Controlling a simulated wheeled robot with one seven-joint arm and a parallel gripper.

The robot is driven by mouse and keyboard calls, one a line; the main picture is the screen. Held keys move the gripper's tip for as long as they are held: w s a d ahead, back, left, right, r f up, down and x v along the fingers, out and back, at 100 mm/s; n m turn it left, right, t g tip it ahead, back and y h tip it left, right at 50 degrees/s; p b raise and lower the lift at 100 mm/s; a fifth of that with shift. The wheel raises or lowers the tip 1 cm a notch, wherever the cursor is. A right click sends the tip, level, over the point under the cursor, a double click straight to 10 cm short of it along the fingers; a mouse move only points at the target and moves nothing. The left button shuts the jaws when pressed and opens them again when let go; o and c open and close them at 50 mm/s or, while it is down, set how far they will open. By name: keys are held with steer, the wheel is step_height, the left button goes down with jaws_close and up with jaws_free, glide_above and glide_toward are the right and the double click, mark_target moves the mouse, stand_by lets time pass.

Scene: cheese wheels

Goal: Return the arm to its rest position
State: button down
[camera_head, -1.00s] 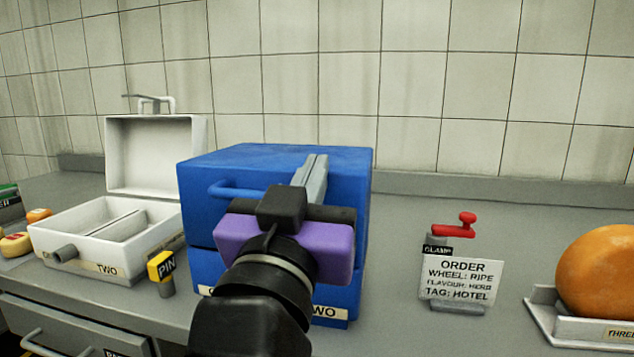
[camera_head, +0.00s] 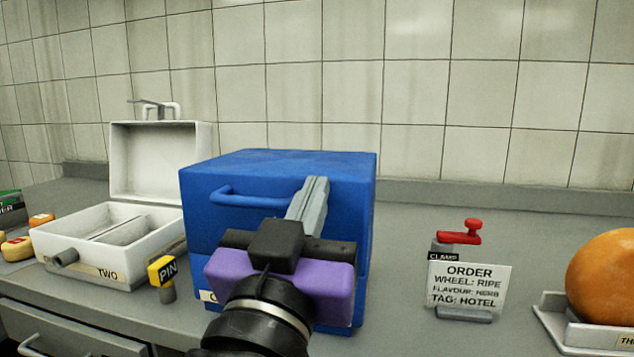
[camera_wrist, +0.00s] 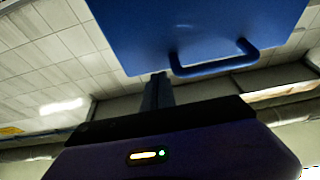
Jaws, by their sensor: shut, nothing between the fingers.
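My gripper (camera_head: 314,190) is shut and empty, with its grey fingers together and pointing up in the head view. Its purple and black body is in front of the blue box (camera_head: 330,168) and hides part of the box's front. The box has a blue handle (camera_head: 240,195) on its front. In the wrist view the gripper fingers (camera_wrist: 157,90) show below the blue box (camera_wrist: 200,30) and its handle (camera_wrist: 215,65). Whether the fingers touch the box cannot be told.
Right are a red-handled clamp (camera_head: 462,237), an order card (camera_head: 468,285) and an orange wheel (camera_head: 605,275) on a tray (camera_head: 550,318). Grey counter between box and card is clear.

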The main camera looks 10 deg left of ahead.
steer(key=s+a+f+n+y, duration=0.3)
steer(key=s+a+n+y, duration=0.2)
steer(key=s+n+y, duration=0.3)
steer(key=s+d+f+n+g+y, duration=0.15)
steer(key=d+f, duration=0.25)
steer(key=f, duration=0.5)
steer(key=s+d+f+g+y, duration=0.1)
steer(key=s+d+f+y, duration=0.2)
steer(key=f, duration=0.6)
steer(key=s+d+f+m+g+h, duration=0.2)
steer(key=s+d+f+m+h, duration=0.35)
steer(key=s+d+f, duration=0.65)
steer(key=s+d+f+m+g+h, duration=0.35)
steer(key=s+d+f+h, duration=0.25)
steer(key=s+d+f, duration=0.6)
step_height(320, 180, up, 25)
steer(key=w+d+p, duration=0.2)
steer(key=p, duration=1.9)
steer(key=shift+w+t, duration=0.3)
steer(key=shift+w, duration=0.05)
